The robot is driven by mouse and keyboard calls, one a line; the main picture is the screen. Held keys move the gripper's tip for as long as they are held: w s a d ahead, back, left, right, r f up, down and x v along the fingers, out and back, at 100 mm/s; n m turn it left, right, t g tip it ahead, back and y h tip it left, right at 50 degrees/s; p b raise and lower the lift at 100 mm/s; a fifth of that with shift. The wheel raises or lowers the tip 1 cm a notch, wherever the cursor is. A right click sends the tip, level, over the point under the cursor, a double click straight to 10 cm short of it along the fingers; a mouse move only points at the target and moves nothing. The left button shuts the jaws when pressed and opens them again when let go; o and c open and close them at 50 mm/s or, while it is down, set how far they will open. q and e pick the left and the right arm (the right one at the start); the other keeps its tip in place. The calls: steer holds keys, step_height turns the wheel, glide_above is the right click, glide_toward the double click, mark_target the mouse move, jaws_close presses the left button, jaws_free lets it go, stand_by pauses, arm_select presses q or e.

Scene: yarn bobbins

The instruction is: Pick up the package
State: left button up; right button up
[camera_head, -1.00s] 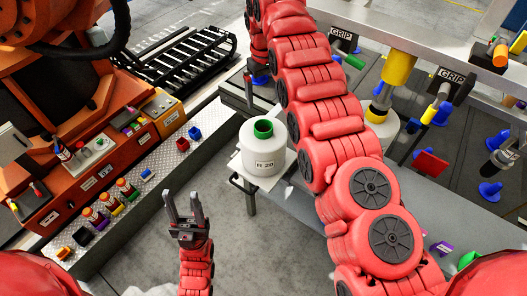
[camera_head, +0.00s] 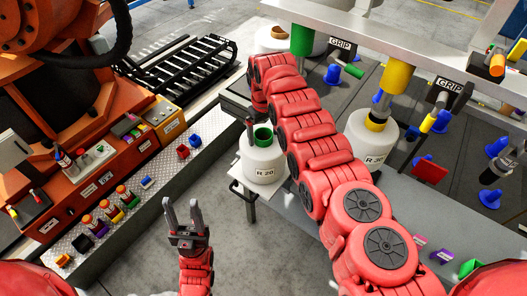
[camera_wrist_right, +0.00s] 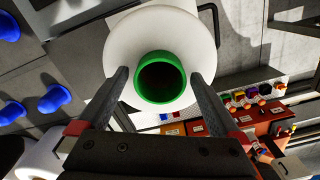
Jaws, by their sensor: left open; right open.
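The white bobbin (camera_head: 262,165) labelled R 20 stands upright on a small white stand beside the table. Its green core (camera_head: 263,134) is open at the top. In the right wrist view the bobbin (camera_wrist_right: 160,29) is below my right gripper (camera_wrist_right: 159,76), whose open fingers show on either side of the green core (camera_wrist_right: 160,96). In the head view one dark finger of my right gripper (camera_head: 249,130) shows at the core's left; the rest is hidden. Contact cannot be told. My left gripper (camera_head: 183,208) is open and empty above the floor. No thing is labelled as a package.
A second white bobbin (camera_head: 374,144) labelled R 30 stands at the right beneath a yellow hanging cylinder (camera_head: 396,78). A metal frame with GRIP signs (camera_head: 342,49) spans the back right. An orange machine (camera_head: 80,190) with coloured items stands at the left. Grey floor lies between.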

jaws_close()
steer(key=shift+w+r, duration=0.1)
stand_by(0.4)
stand_by(0.3)
steer(key=shift+w+a+r, duration=0.1)
steer(key=shift+w+r, duration=0.05)
steer(key=shift+r, duration=0.3)
step_height(320, 180, up, 9)
steer(key=b, duration=0.1)
steer(key=shift+b, duration=0.3)
